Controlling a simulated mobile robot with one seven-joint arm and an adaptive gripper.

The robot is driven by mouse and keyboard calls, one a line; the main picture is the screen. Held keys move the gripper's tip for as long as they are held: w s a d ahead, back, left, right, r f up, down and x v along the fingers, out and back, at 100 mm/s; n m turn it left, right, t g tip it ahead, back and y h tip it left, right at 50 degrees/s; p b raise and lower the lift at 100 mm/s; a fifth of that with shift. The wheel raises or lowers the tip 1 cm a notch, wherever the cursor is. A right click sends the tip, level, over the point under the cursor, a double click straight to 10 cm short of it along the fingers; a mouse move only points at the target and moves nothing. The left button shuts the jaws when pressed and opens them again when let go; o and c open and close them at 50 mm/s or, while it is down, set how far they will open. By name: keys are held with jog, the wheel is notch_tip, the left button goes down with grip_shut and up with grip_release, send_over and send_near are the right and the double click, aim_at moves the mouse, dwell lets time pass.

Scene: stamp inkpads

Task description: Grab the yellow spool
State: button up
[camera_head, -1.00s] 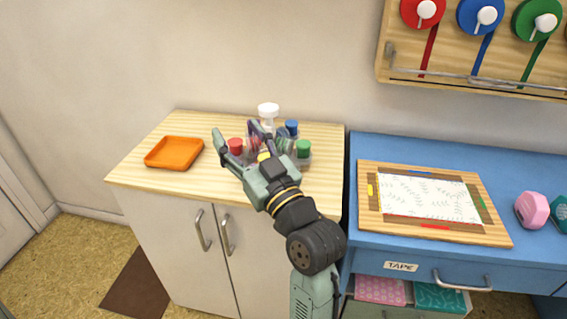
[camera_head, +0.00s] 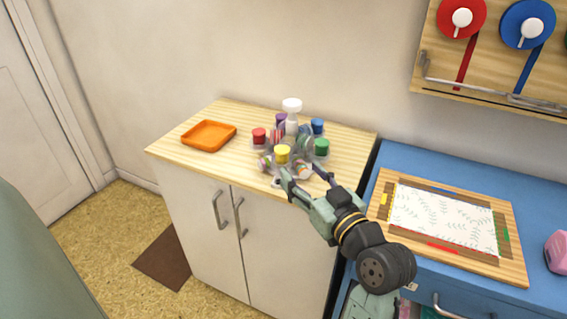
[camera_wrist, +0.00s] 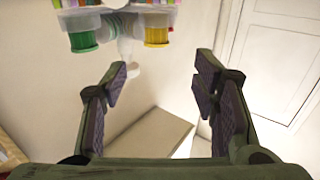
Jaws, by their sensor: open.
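The yellow spool (camera_head: 283,153) sits at the front of a round holder of spools on the wooden cabinet top. In the wrist view the yellow spool (camera_wrist: 157,32) is at the top centre, beyond the fingertips and roughly between their lines. My gripper (camera_head: 302,177) is open and empty, just in front of the holder and slightly right of the yellow spool. In the wrist view my gripper (camera_wrist: 162,73) has its two dark-padded fingers wide apart, with nothing between them.
A green spool (camera_head: 321,147) is right of the yellow one, a red spool (camera_head: 259,136) left, and blue (camera_head: 317,126) and purple (camera_head: 281,119) ones behind. A white-topped post (camera_head: 292,106) rises at the centre. An orange tray (camera_head: 209,136) lies to the left.

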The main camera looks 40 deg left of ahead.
aim_at(286, 154)
jog(key=p+x, duration=0.1)
jog(key=x, duration=0.2)
jog(key=shift+a+r, duration=0.1)
jog(key=p+x, duration=0.1)
jog(key=x, duration=0.1)
jog(key=p+x, duration=0.1)
jog(key=x, duration=0.1)
jog(key=shift+w+a, duration=0.3)
jog(key=shift+w, duration=0.15)
jog(key=shift+w+a+f, duration=0.15)
jog(key=shift+a+f, duration=0.05)
jog(key=shift+a, duration=0.05)
jog(key=shift+c, duration=0.4)
jog(key=c, duration=1)
